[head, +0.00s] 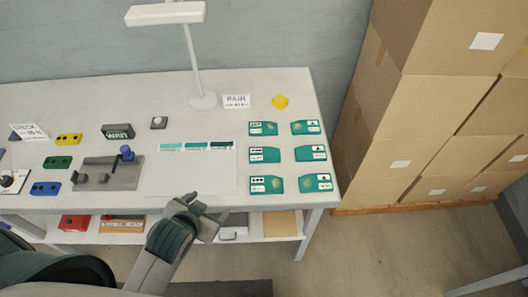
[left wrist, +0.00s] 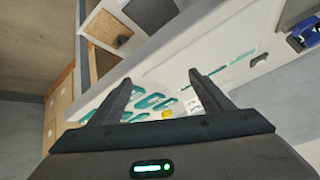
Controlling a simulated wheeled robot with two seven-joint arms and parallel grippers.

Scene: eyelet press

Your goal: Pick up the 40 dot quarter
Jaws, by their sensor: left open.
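Several teal and white cards lie in two columns on the right end of the table. The left column has a top card (head: 263,128), a middle card (head: 264,155) and a front card (head: 266,185). The right column has a top card (head: 306,127), a middle card (head: 311,153) and a front card (head: 317,182). Their print is too small to tell which is the 40 dot quarter. My left gripper (head: 203,207) is open and empty at the table's front edge, left of the cards. In the left wrist view the open jaws (left wrist: 159,78) frame cards beyond. My right gripper is not in view.
A white sheet with teal strips (head: 195,180) lies left of the cards. Behind are a lamp (head: 203,101), a PAIR sign (head: 237,101) and a yellow piece (head: 280,102). A grey press fixture (head: 122,174) and coloured blocks stand left. Cartons (head: 430,110) rise at the right.

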